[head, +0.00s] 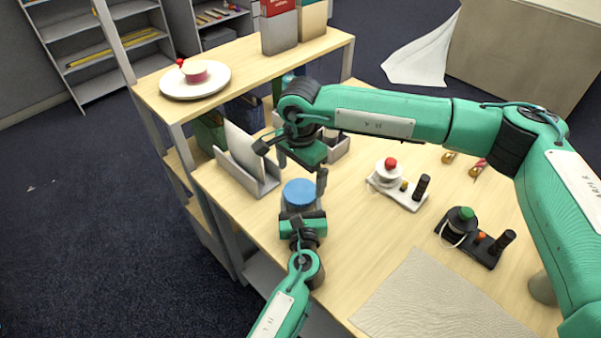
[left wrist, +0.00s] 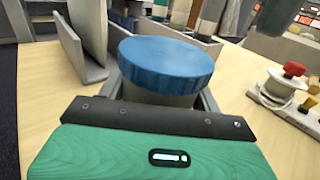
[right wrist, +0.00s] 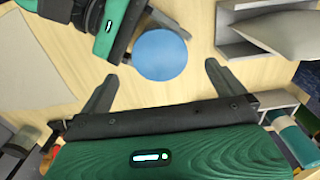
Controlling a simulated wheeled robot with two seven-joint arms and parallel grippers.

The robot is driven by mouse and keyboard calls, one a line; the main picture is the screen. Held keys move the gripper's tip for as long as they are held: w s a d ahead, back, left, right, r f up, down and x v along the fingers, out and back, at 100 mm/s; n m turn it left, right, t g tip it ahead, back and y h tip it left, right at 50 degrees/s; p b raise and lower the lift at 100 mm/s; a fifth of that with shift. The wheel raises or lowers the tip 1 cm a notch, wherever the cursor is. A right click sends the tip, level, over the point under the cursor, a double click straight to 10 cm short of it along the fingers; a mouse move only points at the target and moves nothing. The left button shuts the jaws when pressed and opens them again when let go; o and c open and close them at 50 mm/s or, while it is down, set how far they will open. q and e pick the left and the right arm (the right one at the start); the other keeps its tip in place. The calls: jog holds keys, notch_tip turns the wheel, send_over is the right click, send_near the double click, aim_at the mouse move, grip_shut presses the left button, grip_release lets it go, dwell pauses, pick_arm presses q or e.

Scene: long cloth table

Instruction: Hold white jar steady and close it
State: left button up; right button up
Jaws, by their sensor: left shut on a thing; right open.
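The jar (left wrist: 160,97) stands upright on the table with a round blue lid (head: 298,193) sitting on its top. Its pale body is mostly hidden in the head view. My left gripper (head: 302,208) is shut around the jar body, below the lid. The lid fills the middle of the left wrist view (left wrist: 166,62). My right gripper (head: 302,171) is open and empty above the jar, pointing down. In the right wrist view the lid (right wrist: 160,55) lies ahead, between the lines of the two spread fingers. Whether the lid is tight cannot be seen.
A grey holder (head: 262,182) with upright sheets stands left of the jar. A white device (head: 398,190) with a red knob and a black device (head: 474,240) with a green knob are to the right. A grey mat (head: 440,300) lies in front. A shelf carries a plate (head: 195,88).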

notch_tip(320, 180, up, 12)
jog(key=shift+f, duration=0.15)
dwell(0.3)
pick_arm(q)
jog(key=o, duration=2)
jog(key=shift+c, duration=0.2)
jog(key=shift+s+f, duration=0.1)
jog(key=shift+s, duration=0.45)
jog(key=s+b, duration=0.1)
jog(key=s, duration=0.7)
jog(key=s+d+b, duration=0.1)
jog(key=s, duration=0.3)
jog(key=shift+s+b, duration=0.35)
jog(key=shift+s, duration=0.05)
pick_arm(e)
notch_tip(320, 180, down, 3)
jog(key=shift+r, duration=0.15)
